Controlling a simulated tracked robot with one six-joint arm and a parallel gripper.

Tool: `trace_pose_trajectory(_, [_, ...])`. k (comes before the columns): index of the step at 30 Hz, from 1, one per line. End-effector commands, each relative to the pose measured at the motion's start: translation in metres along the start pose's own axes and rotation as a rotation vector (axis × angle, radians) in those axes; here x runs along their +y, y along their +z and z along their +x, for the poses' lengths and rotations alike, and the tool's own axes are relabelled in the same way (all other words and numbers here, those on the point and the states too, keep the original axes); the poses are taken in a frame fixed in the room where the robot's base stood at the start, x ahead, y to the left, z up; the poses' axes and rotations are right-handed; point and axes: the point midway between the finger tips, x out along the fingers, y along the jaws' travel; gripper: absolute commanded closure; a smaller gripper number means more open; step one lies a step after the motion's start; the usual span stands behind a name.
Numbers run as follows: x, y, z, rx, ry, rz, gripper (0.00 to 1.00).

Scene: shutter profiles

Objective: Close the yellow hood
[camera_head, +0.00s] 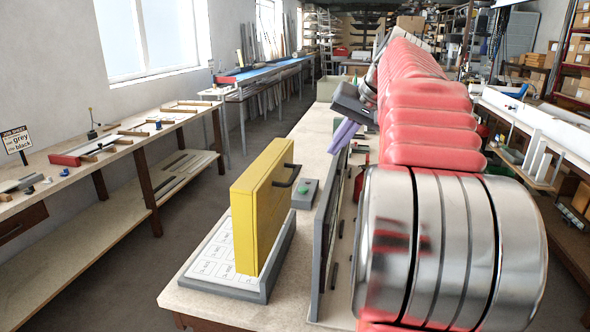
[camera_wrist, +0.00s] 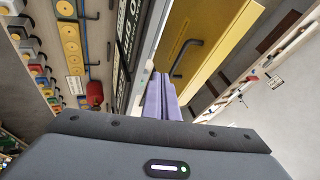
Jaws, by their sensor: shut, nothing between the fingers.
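The yellow hood (camera_head: 262,205) stands upright on its grey base (camera_head: 262,290) on the near bench, so it is open. White labelled tiles (camera_head: 217,257) lie exposed in the base to its left. A dark bar handle (camera_head: 287,176) is on the hood's right face. The hood (camera_wrist: 222,30) and its handle (camera_wrist: 184,52) also show in the wrist view. My gripper (camera_head: 338,146) is shut and empty, with purple fingers side by side. It is beyond and to the right of the hood, apart from it. In the wrist view the fingertips (camera_wrist: 168,78) appear just below the handle.
A grey box with a green button (camera_head: 305,193) sits behind the hood. A grey upright panel (camera_head: 325,225) stands between the hood and my arm. A side bench (camera_head: 90,175) runs along the left wall, across a clear aisle.

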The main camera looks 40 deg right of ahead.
Motion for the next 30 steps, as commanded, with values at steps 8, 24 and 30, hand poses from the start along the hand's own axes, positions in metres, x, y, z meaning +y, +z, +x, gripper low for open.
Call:
trace_pose_trajectory(8, [-0.001,0.001,0.001,-0.001,0.000,-0.001,1.00])
trace_pose_trajectory(24, [-0.001,0.002,0.058,-0.004,0.000,-0.001,1.00])
trace_pose_trajectory(30, [-0.001,0.001,0.089,-0.004,0.000,0.000,1.00])
